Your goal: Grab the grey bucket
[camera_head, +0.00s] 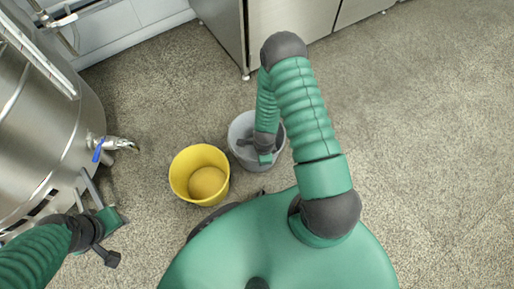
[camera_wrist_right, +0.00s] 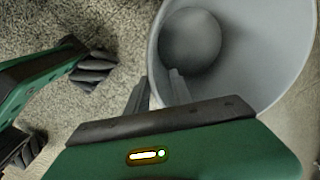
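The grey bucket (camera_head: 240,129) stands upright on the floor in the middle of the head view, right of a yellow bucket. It fills the upper right of the right wrist view (camera_wrist_right: 258,70). My right gripper (camera_head: 262,155) is down at the grey bucket's near side. In the right wrist view, its two fingers (camera_wrist_right: 158,90) sit close together on either side of the bucket's wall, one outside and one inside. Whether they press on the wall is not clear. My left gripper (camera_head: 116,238) is open and empty at the lower left, near the steel tank.
The yellow bucket (camera_head: 206,182) stands just left of the grey one. A steel tank (camera_head: 45,130) with a blue-handled tap (camera_head: 112,145) is at the left. Steel cabinets (camera_head: 285,25) stand at the back. The floor at the right is clear.

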